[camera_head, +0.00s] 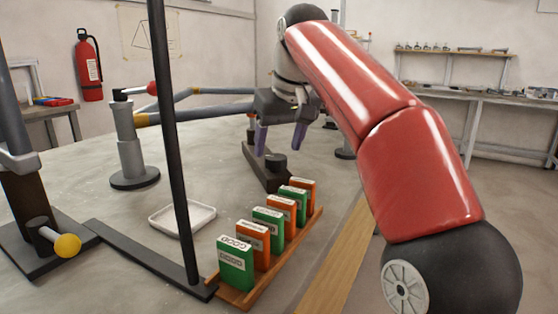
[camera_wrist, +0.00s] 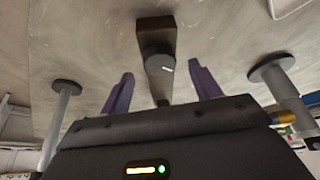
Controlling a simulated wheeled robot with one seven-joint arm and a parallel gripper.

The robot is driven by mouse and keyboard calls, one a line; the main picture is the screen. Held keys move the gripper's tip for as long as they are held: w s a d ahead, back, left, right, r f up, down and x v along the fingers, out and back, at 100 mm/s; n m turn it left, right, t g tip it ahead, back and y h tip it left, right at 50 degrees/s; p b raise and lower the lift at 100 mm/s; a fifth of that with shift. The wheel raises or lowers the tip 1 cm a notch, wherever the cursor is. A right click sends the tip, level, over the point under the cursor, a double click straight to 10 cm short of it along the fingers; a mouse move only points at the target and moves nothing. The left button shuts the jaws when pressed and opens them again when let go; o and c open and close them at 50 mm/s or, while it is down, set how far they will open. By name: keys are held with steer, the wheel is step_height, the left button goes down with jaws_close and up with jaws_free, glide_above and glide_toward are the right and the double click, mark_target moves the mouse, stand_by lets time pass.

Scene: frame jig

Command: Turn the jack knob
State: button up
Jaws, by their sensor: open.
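A dark round knob (camera_head: 276,160) stands on a long dark base (camera_head: 260,172) beyond the row of boxes. In the wrist view the knob (camera_wrist: 159,65) shows a short white mark on its face and lies between the fingertips in the picture. My gripper (camera_head: 281,146) is open, with its two purple fingers pointing down above the knob. The fingers appear apart from it, one on each side in the wrist view (camera_wrist: 160,72). The gap in height is hard to judge. Which part is the jack is not labelled.
Green and orange boxes (camera_head: 236,262) stand in a wooden rack (camera_head: 288,258) in front. A white tray (camera_head: 190,212) lies left of it. A grey post with a red-knobbed lever (camera_head: 131,150), a black upright (camera_head: 172,130) and a yellow ball knob (camera_head: 67,246) stand left.

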mark_target(276, 157)
steer(key=shift+b+x, duration=0.3)
steer(key=shift+x, duration=1.2)
steer(key=c, duration=1)
steer(key=shift+r+m+h+p, duration=0.3)
steer(key=shift+m+p, duration=0.3)
steer(key=shift+p, duration=0.2)
steer(key=shift+f+m+p, duration=0.1)
steer(key=shift+m+p, duration=0.4)
steer(key=shift+m, duration=0.1)
steer(key=shift+f+t, duration=0.15)
steer(key=shift+t, duration=0.15)
steer(key=o, duration=1)
